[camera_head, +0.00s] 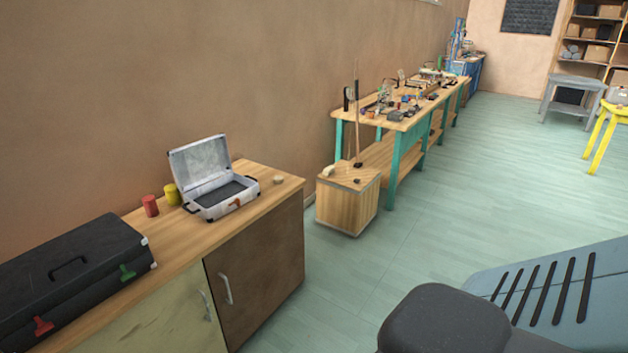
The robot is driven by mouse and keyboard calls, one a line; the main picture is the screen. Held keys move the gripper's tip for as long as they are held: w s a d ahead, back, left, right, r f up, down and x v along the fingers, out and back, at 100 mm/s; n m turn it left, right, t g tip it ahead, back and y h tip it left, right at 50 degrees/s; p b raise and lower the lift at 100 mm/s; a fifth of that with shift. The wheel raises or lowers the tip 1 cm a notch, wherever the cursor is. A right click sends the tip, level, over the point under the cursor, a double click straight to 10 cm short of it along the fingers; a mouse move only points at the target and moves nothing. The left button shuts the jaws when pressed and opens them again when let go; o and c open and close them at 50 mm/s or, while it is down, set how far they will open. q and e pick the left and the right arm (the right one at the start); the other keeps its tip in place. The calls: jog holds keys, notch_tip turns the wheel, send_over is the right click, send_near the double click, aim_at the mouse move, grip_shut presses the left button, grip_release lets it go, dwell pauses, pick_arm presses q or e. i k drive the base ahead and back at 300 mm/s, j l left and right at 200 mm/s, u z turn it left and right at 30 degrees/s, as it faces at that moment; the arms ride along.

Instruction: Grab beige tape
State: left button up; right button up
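A small round beige thing (278,180), which could be the beige tape, lies on the wooden top of the near cabinet (262,203), to the right of an open silver case (222,205). It is too small to tell for sure. Another small pale thing (328,171) lies on the wooden crate (346,208) farther back. Neither gripper shows in the head view, and nothing is seen touching these things.
A red can (150,206) and a yellow can (171,194) stand left of the silver case. A closed black case (75,272) lies at the near left. A cluttered workbench (397,155) stands behind the crate. The green floor (480,190) to the right is open.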

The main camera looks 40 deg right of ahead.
aim_at(277, 179)
jog(key=z, duration=1.2)
jog(key=i+l+z, duration=0.3)
jog(key=i, duration=0.4)
jog(key=i+z, duration=0.3)
jog(key=i, duration=0.45)
jog(key=i+j+z, duration=0.1)
jog(key=i+z, duration=0.15)
jog(key=i, duration=1.1)
jog(key=i+u, duration=0.35)
jog(key=i+l+u, duration=0.1)
jog(key=u, duration=0.3)
jog(key=i+l+u, duration=0.2)
jog(key=i+u, duration=0.4)
jog(key=u, duration=0.2)
jog(key=i+l+u, duration=0.2)
jog(key=u, duration=0.25)
jog(key=i+l+u, duration=0.2)
jog(key=u, duration=0.3)
jog(key=l, duration=0.1)
